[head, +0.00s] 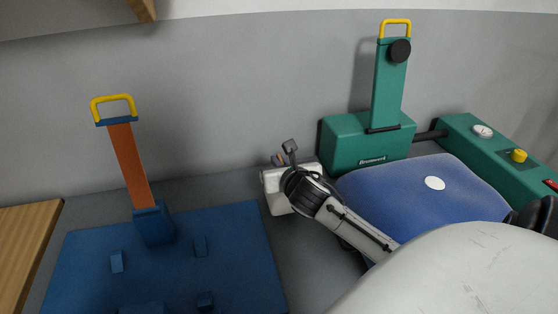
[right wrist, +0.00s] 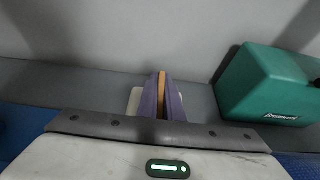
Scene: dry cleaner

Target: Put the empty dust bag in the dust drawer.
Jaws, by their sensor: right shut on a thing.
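My right gripper (head: 279,160) is near the back wall at the middle of the head view. Its purple fingers (right wrist: 161,96) show in the right wrist view, shut on a thin yellow-orange thing (right wrist: 162,94). Most of the held thing is hidden between the fingers, so I cannot tell whether it is the empty dust bag. A pale patch (right wrist: 134,101) shows beside the fingers. I cannot make out a dust drawer for certain in either view. My left gripper is not in view.
A blue board (head: 215,265) carries an upright orange bar (head: 130,165) with a yellow handle. At right stand a green machine (head: 350,145) with a yellow-handled upright (head: 390,90), a blue pad (head: 450,190) and a green control box (head: 500,160). Grey counter (head: 225,187) is clear behind the board.

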